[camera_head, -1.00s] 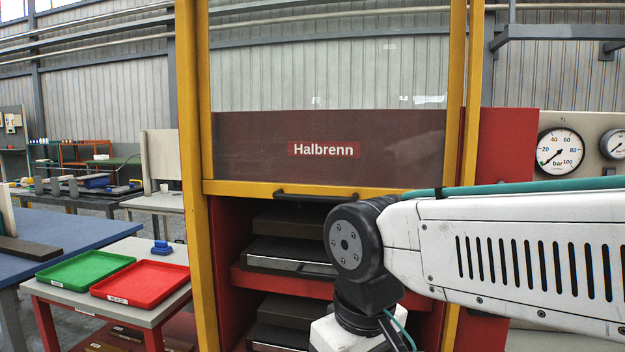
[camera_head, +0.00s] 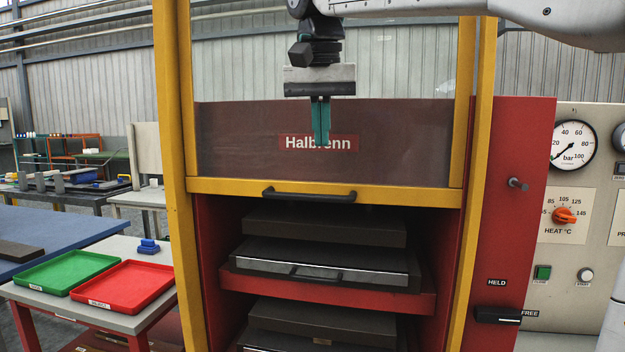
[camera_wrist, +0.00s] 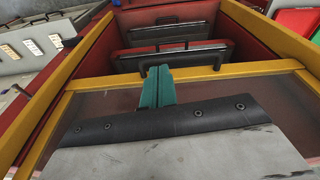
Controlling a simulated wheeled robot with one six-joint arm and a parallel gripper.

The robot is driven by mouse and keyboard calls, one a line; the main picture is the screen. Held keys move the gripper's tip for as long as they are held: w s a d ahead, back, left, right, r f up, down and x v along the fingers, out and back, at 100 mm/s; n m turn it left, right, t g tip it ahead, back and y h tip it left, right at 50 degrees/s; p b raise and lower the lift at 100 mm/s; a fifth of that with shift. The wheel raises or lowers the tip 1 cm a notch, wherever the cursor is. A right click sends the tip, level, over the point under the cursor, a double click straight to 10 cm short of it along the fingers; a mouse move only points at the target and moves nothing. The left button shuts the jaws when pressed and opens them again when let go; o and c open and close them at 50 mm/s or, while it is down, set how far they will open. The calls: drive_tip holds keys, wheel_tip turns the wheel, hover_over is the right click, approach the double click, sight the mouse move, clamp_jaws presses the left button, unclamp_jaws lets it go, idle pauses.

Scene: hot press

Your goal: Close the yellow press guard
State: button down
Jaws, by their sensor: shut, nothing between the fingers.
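The yellow press guard (camera_head: 225,186) is a yellow-framed clear panel, raised, with its bottom bar above the open press mouth. A black bar handle (camera_head: 309,194) is fixed on that bottom bar. The guard's yellow bar (camera_wrist: 190,76) and handle (camera_wrist: 183,54) also show in the wrist view. My gripper (camera_head: 320,140) points down in front of the panel, over the "Halbrenn" sign and above the handle. Its green fingers (camera_wrist: 157,75) are together and empty. In the wrist view their tips appear close to the handle; whether they touch it cannot be told.
Below the guard are dark platens (camera_head: 318,262) on red shelves. A lever (camera_head: 497,316) sits between HELD and FREE labels on the right. A control panel (camera_head: 570,230) with gauge and knob stands right. Green (camera_head: 68,271) and red (camera_head: 124,286) trays lie on a side table at left.

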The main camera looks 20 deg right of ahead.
sight(311, 196)
drive_tip(key=w+r+m, duration=0.1)
drive_tip(key=w+r, duration=0.3)
drive_tip(key=f, duration=0.4)
drive_tip(key=w+f, duration=0.1)
drive_tip(key=f, duration=0.4)
drive_tip(key=w+f, duration=0.1)
drive_tip(key=f, duration=0.3)
drive_tip(key=shift+d+f, duration=0.35)
drive_tip(key=shift+d, duration=0.05)
